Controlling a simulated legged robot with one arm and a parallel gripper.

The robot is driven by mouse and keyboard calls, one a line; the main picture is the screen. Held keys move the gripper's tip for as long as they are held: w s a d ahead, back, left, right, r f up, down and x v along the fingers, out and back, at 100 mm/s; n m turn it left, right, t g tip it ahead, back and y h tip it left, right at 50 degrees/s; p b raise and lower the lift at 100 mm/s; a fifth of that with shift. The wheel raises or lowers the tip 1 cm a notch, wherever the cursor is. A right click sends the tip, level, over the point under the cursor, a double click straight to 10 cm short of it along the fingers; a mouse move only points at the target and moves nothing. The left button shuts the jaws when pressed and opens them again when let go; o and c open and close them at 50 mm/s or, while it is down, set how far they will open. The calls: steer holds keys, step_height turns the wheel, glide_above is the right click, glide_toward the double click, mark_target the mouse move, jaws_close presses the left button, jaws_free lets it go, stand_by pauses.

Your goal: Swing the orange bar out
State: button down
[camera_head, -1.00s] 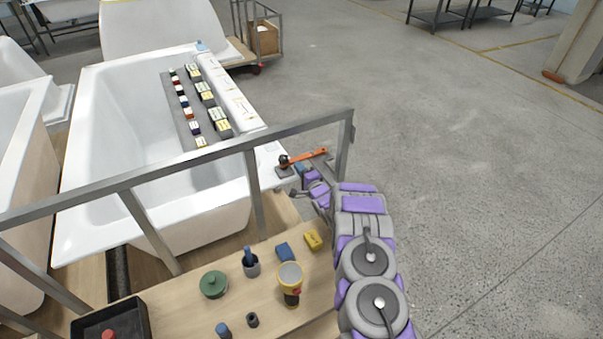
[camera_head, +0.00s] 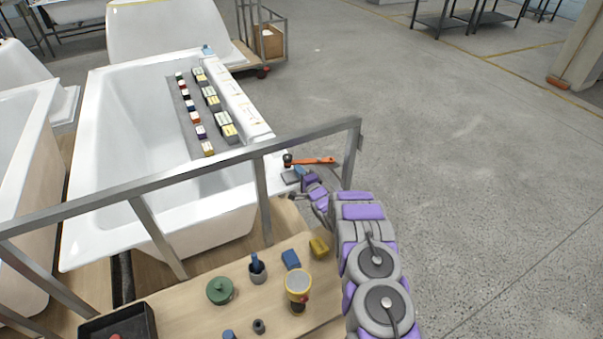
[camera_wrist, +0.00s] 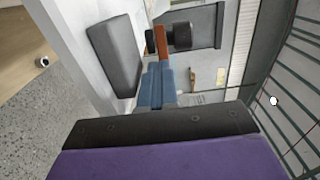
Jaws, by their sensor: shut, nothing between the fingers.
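The orange bar (camera_head: 315,160) lies roughly level in the head view, just beyond the metal rail, with a black knob (camera_head: 287,159) at its left end. In the wrist view the orange bar (camera_wrist: 161,42) shows as a short upright piece beside the black knob (camera_wrist: 182,36). My gripper (camera_head: 299,170) is shut and empty, on the near side of the bar close to the knob. Its blue fingertips (camera_wrist: 158,72) look to be at or against the bar; I cannot tell if they touch. A grey block (camera_wrist: 115,55) is left of the fingertips.
A grey metal rail (camera_head: 200,174) crosses in front of the white bathtub (camera_head: 115,130). A wooden bench (camera_head: 200,310) holds a green lid (camera_head: 220,290), a yellow-topped cup (camera_head: 298,282) and small blocks. Open concrete floor (camera_head: 470,170) lies to the right.

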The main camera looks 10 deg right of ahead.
steer(key=shift+w, duration=0.7)
steer(key=shift+w+a, duration=0.1)
steer(key=shift+a, duration=0.15)
steer(key=shift+p, duration=0.3)
steer(key=s+a+p, duration=0.3)
steer(key=s, duration=1)
steer(key=shift+s+a+p, duration=0.2)
steer(key=shift+s+p, duration=0.05)
steer(key=shift+p, duration=0.05)
steer(key=shift+a+f, duration=0.1)
